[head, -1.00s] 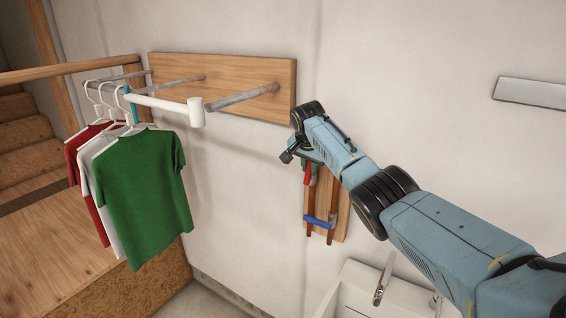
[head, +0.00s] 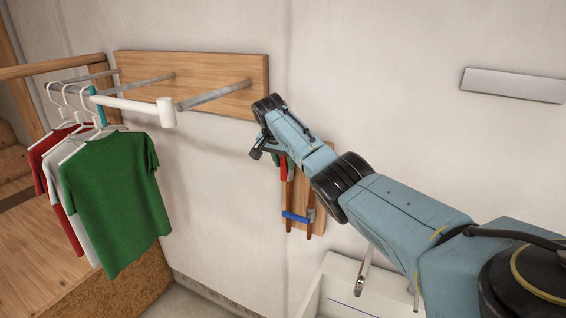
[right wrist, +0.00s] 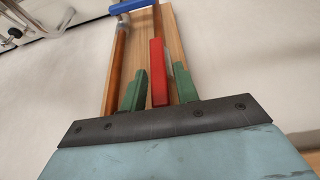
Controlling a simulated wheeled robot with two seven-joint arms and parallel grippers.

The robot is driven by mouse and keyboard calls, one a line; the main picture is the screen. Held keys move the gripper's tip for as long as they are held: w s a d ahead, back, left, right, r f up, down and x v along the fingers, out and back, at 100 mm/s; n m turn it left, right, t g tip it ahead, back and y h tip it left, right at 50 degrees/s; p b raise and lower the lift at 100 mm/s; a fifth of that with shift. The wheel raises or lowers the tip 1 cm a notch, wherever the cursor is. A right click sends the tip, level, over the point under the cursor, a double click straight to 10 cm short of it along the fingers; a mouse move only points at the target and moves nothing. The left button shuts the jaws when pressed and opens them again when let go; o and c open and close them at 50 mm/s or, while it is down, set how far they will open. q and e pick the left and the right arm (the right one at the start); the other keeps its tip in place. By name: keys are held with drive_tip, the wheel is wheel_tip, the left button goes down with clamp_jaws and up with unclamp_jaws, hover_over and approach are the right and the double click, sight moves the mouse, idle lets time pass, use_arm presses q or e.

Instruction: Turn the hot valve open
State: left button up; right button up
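The hot valve's red handle (head: 284,168) is on a wooden board (head: 318,216) on the wall; it also shows in the right wrist view (right wrist: 158,72). The cold valve's blue handle (head: 297,217) is lower on the same board and shows at the top of the right wrist view (right wrist: 133,5). Two copper pipes run along the board. My right gripper (right wrist: 160,88) has green fingers, one on each side of the red handle, with visible gaps. It is open. In the head view my right wrist partly hides the handle. My left gripper is not in view.
A white sink (head: 335,290) with a metal tap (head: 364,270) stands below the board. At the left, a wall rack (head: 190,75) and hangers with green (head: 112,195), white and red shirts. A grey metal plate (head: 512,85) is on the wall at the upper right.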

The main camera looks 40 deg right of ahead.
drive_tip(key=shift+o, duration=0.6)
drive_tip(key=shift+a+r, duration=0.15)
drive_tip(key=shift+r, duration=0.05)
drive_tip(key=b+v, duration=0.2)
drive_tip(key=v, duration=1.1)
drive_tip(key=shift+b, duration=0.3)
